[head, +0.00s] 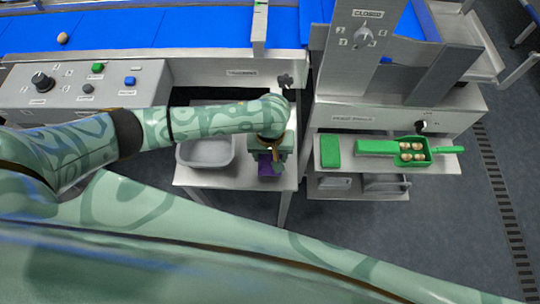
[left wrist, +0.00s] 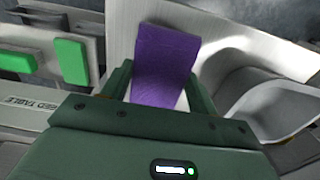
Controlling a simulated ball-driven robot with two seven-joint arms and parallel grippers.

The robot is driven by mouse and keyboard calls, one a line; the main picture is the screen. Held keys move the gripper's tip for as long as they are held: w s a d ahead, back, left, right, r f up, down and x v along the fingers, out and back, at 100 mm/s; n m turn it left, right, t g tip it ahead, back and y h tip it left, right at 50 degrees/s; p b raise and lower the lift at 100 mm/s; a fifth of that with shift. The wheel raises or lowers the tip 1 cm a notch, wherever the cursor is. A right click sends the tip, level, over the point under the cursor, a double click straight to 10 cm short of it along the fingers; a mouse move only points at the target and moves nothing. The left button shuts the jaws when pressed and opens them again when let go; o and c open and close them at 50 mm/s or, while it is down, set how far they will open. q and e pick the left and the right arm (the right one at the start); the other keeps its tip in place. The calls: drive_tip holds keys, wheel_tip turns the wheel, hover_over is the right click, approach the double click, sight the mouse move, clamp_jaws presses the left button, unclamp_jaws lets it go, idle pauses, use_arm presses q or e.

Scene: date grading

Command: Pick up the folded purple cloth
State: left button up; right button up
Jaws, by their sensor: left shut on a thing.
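The folded purple cloth (head: 265,167) is at the small light-grey table below the panel, right of the grey bin. My left gripper (head: 270,157) reaches down over it and hides part of it. In the left wrist view the cloth (left wrist: 166,60) stands between the two green fingers of my left gripper (left wrist: 160,88), which are shut on it. Its far end extends past the fingertips. I cannot tell whether it still touches the table. My right gripper is not in view.
The grey bin (head: 183,153) stands close on the left of the cloth. To the right, a shelf (head: 345,185) holds a green block (head: 330,151) and a green scoop (head: 428,158) with several dates. A control panel (head: 150,97) and blue conveyor (head: 190,30) lie behind.

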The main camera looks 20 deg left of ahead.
use_arm(q)
drive_tip(key=s+a+r+p, duration=0.7)
drive_tip(key=s+a+r, duration=0.2)
drive_tip(key=s+r, duration=0.1)
drive_tip(key=shift+a+p, duration=0.3)
drive_tip(key=shift+a, duration=0.05)
drive_tip(key=shift+s, duration=0.1)
